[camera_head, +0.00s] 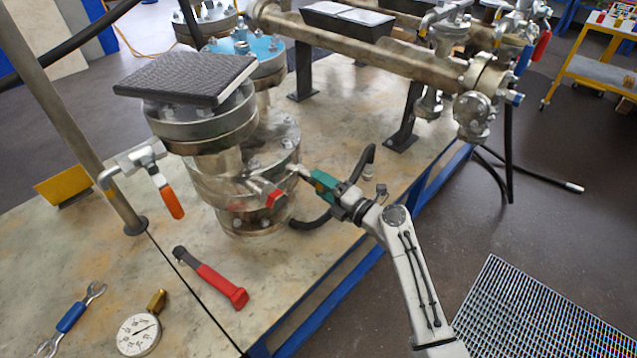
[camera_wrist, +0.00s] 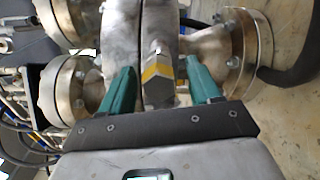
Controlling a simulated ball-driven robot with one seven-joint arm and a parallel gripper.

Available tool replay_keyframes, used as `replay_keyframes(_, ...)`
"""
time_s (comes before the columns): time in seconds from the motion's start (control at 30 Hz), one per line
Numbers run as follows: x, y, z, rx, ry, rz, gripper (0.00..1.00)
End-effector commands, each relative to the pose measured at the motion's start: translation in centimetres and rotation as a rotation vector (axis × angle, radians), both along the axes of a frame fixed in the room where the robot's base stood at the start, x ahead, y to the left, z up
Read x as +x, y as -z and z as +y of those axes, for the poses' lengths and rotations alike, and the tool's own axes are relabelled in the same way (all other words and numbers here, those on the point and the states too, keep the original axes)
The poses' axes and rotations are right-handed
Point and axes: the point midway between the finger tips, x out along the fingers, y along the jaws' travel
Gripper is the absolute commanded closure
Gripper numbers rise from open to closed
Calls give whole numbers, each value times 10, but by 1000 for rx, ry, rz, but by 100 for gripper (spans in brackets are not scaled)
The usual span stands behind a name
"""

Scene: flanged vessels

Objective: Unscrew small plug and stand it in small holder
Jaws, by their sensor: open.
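A grey hex-headed plug with a yellow band (camera_wrist: 157,82) sticks out from the flanged vessel (camera_wrist: 140,40) in the wrist view. My gripper (camera_wrist: 160,68) is open, with its two green fingers on either side of the plug and visible gaps between. In the head view my gripper (camera_head: 306,174) is at the right side of the flanged vessel (camera_head: 225,178), and the plug cannot be made out clearly there.
A red-tipped fitting (camera_head: 268,196) juts from the vessel's front, left of my gripper. A black curved hose (camera_head: 312,223) lies close below the gripper. A red-handled tool (camera_head: 212,277), a gauge (camera_head: 138,334) and a blue wrench (camera_head: 72,316) lie on the table (camera_head: 60,250).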

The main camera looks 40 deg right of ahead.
Motion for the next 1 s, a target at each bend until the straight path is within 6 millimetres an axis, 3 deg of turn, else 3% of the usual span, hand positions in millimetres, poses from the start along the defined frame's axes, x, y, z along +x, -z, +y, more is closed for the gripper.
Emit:
replay_keyframes(0.27,-15,3,-1,-1,1,1,38)
replay_keyframes(0.7,-93,3,-3,-1,1,1,38)
replay_keyframes(1.0,-108,0,-4,0,0,0,38)
